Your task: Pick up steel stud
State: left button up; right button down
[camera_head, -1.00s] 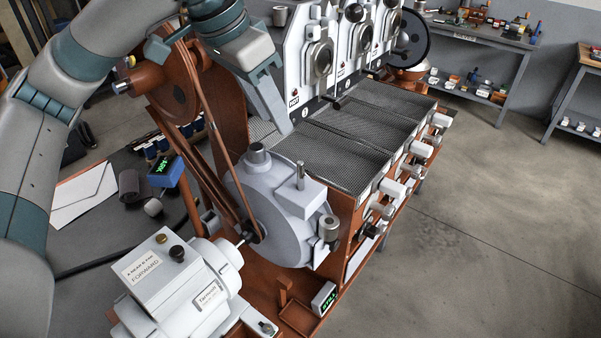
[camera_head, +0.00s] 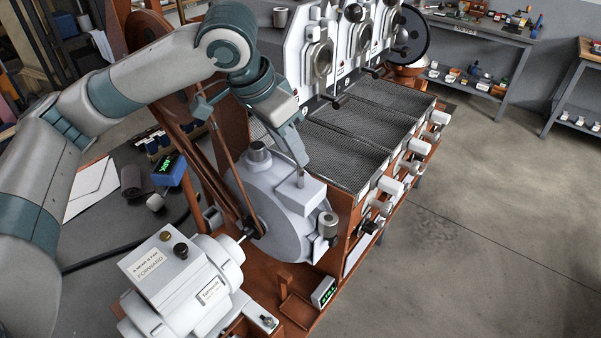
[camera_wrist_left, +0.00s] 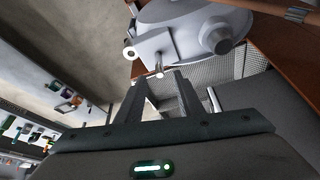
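The steel stud (camera_head: 300,180) stands upright on a block of the grey round housing (camera_head: 272,200) in the head view. Its upper part is close to or behind my left gripper there. My left gripper (camera_head: 302,160) hangs over the block, just above the stud. In the left wrist view my gripper's two dark fingers (camera_wrist_left: 161,76) are apart. My right gripper is in neither view.
A white motor box (camera_head: 165,265) stands at the front left. A round steel knob (camera_head: 328,222) sits right of the block. Perforated trays (camera_head: 345,155) lie behind the housing. A small green display (camera_head: 323,292) is at the front. Open floor is at the right.

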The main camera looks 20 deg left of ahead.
aim_at(298, 188)
pick_arm(q)
jog(key=p+x, duration=0.2)
jog(key=x, duration=0.2)
jog(key=shift+w+d+f, duration=0.1)
jog(key=shift+f, duration=0.45)
grip_shut()
